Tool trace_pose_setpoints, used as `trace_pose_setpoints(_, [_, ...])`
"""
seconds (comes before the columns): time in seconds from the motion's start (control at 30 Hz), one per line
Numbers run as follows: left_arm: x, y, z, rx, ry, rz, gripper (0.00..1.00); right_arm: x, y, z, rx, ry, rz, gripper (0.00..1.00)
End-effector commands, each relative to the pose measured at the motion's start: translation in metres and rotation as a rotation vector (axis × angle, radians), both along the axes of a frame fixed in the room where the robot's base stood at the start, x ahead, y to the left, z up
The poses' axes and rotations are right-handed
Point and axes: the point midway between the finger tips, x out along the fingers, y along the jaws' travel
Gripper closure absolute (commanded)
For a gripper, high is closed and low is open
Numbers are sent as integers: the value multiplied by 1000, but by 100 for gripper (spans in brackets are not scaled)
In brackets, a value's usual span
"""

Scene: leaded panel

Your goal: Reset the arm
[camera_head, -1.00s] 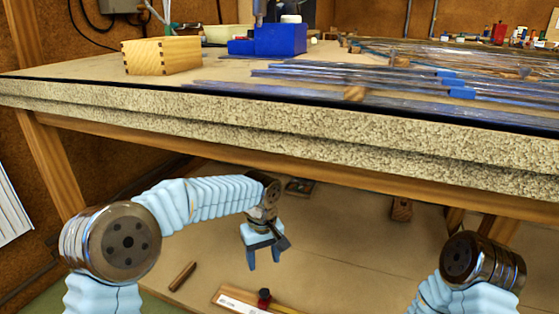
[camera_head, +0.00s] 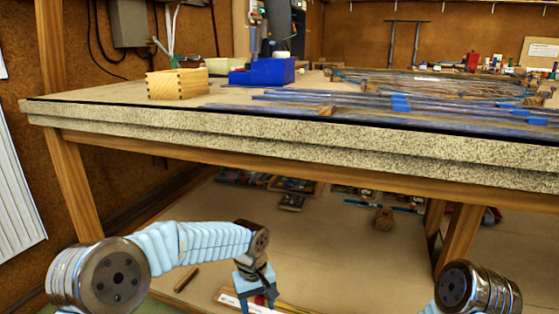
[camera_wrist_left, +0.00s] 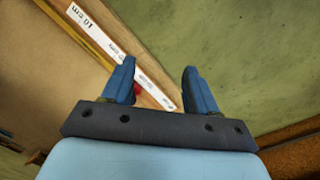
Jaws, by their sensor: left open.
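My left arm comes in from the left in the head view, and its gripper (camera_head: 257,301) hangs pointing down in front of the lower shelf, below the table top. In the left wrist view the two blue fingers of the left gripper (camera_wrist_left: 160,82) are spread apart with nothing between them. Past the fingers are the wooden shelf edge with a white label strip (camera_wrist_left: 100,40) and a green floor (camera_wrist_left: 230,50). Of my right arm only a metal joint and a light blue part show at the lower right of the head view; its gripper is out of the picture.
The table (camera_head: 300,140) has a thick, rough edge above my left gripper. On it are a wooden box (camera_head: 176,84), a blue bin (camera_head: 262,72) and metal strips with blue tape (camera_head: 400,103). The lower shelf (camera_head: 330,235) holds a wooden block (camera_head: 384,218) and a short stick (camera_head: 186,278).

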Motion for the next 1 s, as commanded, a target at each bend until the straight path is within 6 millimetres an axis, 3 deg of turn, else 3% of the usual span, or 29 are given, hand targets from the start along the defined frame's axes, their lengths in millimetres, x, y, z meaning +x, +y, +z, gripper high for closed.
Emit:
trace_pose_setpoints(0.23, [-23, 1, -45, -97, 23, -84, 41, -1, 1, 20, 0, 0, 2, 57])
trace_pose_setpoints(0.37, [-47, 4, -76, -173, 24, -133, 41, -1, 2, 35, 1, 0, 3, 57])
trace_pose_setpoints(0.47, [-74, 8, -101, -236, 17, -162, 41, -1, 2, 48, 1, -1, 4, 57])
trace_pose_setpoints(0.6, [-130, 22, -130, -312, -20, -183, 41, -2, 3, 72, 1, -1, 7, 57])
trace_pose_setpoints(0.7, [-177, 37, -142, -329, -62, -183, 41, -3, 5, 89, 2, -1, 10, 57])
trace_pose_setpoints(0.8, [-212, 50, -145, -314, -98, -186, 41, -3, 5, 97, 2, -1, 10, 57])
trace_pose_setpoints(0.9, [-231, 59, -146, -293, -120, -192, 41, -3, 6, 101, 2, -1, 11, 57])
trace_pose_setpoints(1.0, [-237, 62, -148, -284, -128, -196, 41, -3, 6, 100, 2, -1, 11, 57])
